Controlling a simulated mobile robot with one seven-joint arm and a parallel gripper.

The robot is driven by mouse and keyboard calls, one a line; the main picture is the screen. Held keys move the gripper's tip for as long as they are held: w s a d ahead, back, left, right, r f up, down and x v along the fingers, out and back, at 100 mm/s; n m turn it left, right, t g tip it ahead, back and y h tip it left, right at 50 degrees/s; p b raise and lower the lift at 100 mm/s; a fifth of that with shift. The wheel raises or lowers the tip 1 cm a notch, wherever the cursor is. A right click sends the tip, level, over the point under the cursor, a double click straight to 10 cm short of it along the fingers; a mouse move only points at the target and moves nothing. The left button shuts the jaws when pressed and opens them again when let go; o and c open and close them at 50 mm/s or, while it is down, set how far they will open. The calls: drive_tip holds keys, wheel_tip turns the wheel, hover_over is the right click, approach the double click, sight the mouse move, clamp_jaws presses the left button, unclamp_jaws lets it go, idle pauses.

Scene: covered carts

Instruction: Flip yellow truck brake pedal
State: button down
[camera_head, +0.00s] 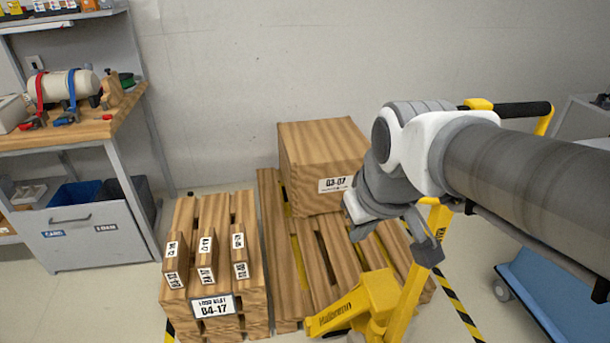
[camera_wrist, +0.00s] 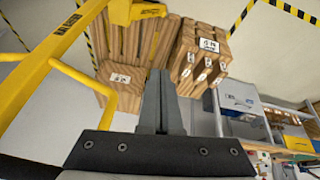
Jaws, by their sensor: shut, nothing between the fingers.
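The yellow truck (camera_head: 358,302) stands low at the front of the pallet, with dark lettering on its body. Its yellow upright frame (camera_head: 408,285) rises behind my arm to a bar with a black grip (camera_head: 522,110). I cannot make out the brake pedal in either view. My gripper (camera_head: 432,252) points down beside the upright frame; I cannot tell whether it touches it. In the wrist view my gripper (camera_wrist: 162,85) has its grey fingers together and empty. The yellow truck (camera_wrist: 68,32) fills the left side of that view.
A wooden crate (camera_head: 325,165) sits on a pallet (camera_head: 268,240). A stacked wooden block (camera_head: 218,290) with labelled bars stands to its left. A workbench (camera_head: 95,125) stands at far left. A blue cart (camera_head: 560,295) is at right. Striped tape (camera_head: 458,305) marks the floor.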

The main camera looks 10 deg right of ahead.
drive_tip(key=w+d+f+n+g+b, duration=0.1)
drive_tip(key=w+d+f+n+b, duration=0.3)
drive_tip(key=f, duration=0.9)
drive_tip(key=w+f+n+g+b, duration=0.2)
drive_tip(key=w+f+b, duration=0.5)
drive_tip(key=f, duration=0.7)
drive_tip(key=w+d+f+n+g+b, duration=0.1)
drive_tip(key=w+d+f+n+b, duration=0.15)
drive_tip(key=w+f, duration=0.75)
drive_tip(key=s+f+n+g, duration=0.1)
drive_tip(key=s+f+n, duration=0.1)
drive_tip(key=f, duration=1)
drive_tip(key=s+d+f+n+g+b, duration=0.1)
drive_tip(key=s+f+n, duration=0.2)
drive_tip(key=f, duration=0.9)
drive_tip(key=s+d+f+n, duration=0.1)
drive_tip(key=s+f, duration=0.4)
drive_tip(key=f, duration=0.7)
drive_tip(key=shift+s+d+f+n+g, duration=0.25)
drive_tip(key=shift+s+f+n+g, duration=0.15)
drive_tip(key=shift+n, duration=0.45)
drive_tip(key=f+b, duration=0.2)
drive_tip(key=f, duration=0.2)
drive_tip(key=s+f+b, duration=0.1)
drive_tip(key=f+b, duration=0.1)
drive_tip(key=f, duration=0.3)
drive_tip(key=s+f+b, duration=0.1)
drive_tip(key=f, duration=0.3)
drive_tip(key=shift+s+f+b, duration=0.2)
drive_tip(key=shift+f+b, duration=0.2)
